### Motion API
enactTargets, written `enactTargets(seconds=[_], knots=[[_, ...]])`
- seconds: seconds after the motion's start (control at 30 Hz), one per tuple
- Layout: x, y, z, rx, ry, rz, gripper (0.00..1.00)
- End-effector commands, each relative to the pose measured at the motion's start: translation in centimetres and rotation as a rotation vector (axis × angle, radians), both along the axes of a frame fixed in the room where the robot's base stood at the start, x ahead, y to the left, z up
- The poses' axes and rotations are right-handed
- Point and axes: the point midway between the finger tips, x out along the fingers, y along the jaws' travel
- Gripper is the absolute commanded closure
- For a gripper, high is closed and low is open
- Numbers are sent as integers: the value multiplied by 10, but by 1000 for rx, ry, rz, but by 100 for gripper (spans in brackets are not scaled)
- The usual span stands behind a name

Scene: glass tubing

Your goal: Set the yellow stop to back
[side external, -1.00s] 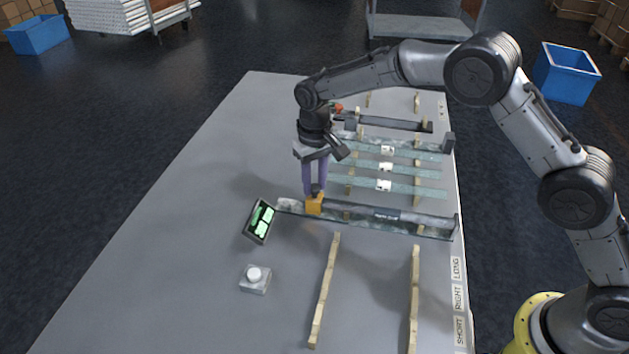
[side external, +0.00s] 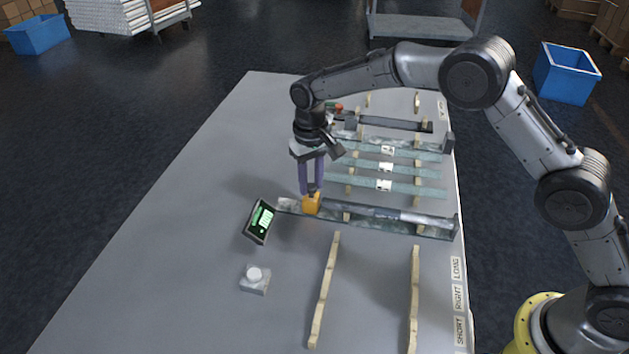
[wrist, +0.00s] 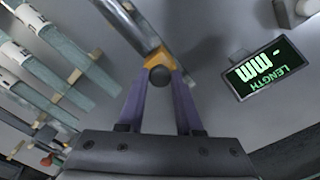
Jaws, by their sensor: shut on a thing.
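The yellow stop (side external: 311,204) sits near the left end of the front rail (side external: 360,216). In the wrist view the stop (wrist: 156,57) lies between my finger ends, with a dark round knob (wrist: 160,76) facing the camera. My gripper (side external: 311,192) points down from above and is shut on the stop, its purple fingers on either side of the knob. The display (side external: 259,222) stands just left of the rail's end; in the wrist view the display (wrist: 266,68) reads LENGTH with a dash and mm. A glass tube lying in the rail is hard to make out.
Several glass tubes with white labels (side external: 385,185) lie on wooden strips behind the rail. A white button on a box (side external: 254,278) stands at front left. Two bare wooden strips (side external: 325,290) lie in front. The left side of the table is clear.

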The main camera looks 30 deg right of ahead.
Motion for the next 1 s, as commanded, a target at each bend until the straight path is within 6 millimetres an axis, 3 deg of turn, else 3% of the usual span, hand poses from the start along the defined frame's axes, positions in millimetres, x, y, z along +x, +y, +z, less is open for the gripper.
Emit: enactTargets(seconds=[0.3, 0.7, 0.73, 0.87, 1.0], knots=[[27, 25, 2, 2, -7, 0, 100], [31, 31, 3, 6, -14, 0, 100], [31, 31, 3, 6, -14, 0, 62], [31, 31, 3, 6, -12, 0, 39], [30, 30, 2, 3, -7, 0, 36]])
